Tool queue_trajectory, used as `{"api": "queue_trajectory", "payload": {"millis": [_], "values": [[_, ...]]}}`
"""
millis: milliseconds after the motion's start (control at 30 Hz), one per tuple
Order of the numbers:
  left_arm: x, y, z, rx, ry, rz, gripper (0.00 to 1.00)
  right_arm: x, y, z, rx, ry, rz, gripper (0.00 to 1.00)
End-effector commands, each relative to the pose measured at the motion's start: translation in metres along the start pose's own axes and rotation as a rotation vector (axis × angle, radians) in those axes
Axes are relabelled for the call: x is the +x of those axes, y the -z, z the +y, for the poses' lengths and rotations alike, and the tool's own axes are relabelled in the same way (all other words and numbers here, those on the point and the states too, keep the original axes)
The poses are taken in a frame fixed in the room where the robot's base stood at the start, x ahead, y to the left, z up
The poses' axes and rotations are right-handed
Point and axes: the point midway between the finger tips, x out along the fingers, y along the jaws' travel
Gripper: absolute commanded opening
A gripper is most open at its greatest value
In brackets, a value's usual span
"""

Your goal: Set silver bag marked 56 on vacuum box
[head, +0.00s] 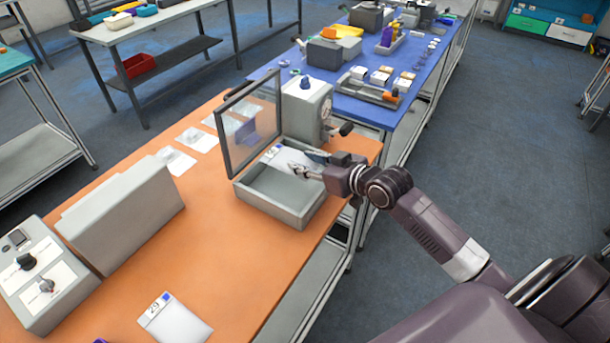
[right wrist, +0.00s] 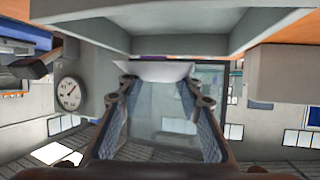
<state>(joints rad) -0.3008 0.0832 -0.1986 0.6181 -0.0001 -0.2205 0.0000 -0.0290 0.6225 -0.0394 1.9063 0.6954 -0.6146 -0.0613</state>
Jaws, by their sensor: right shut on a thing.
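The vacuum box (head: 262,207) is an open grey tray on the orange table, its framed clear lid (head: 230,145) raised. My right gripper (head: 303,163) is over the box's far right part and is shut on a silver-white bag (head: 277,158) with a blue mark. The number on this bag is not readable. The bag's pale edge (right wrist: 153,69) shows between my fingertips in the right wrist view. I cannot tell whether the bag touches the box. My left gripper is not in view.
A grey unit with a gauge (head: 303,105) stands behind the box. Another silver bag (head: 178,324) with a number and blue mark lies at the table's near end. Several pale bags (head: 176,161) lie left of the lid. A long grey block (head: 120,215) stands at left.

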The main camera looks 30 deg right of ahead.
Motion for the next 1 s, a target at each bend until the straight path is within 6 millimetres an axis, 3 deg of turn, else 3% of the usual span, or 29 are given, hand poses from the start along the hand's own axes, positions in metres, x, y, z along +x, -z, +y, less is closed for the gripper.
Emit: {"api": "queue_trajectory", "payload": {"millis": [433, 1000], "values": [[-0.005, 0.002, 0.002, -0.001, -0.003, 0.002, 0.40, 0.020, -0.048, 0.000, 0.001, 0.001, 0.000, 0.07], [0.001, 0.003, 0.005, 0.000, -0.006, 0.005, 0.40, 0.025, -0.059, 0.000, -0.001, 0.001, 0.002, 0.07]]}}
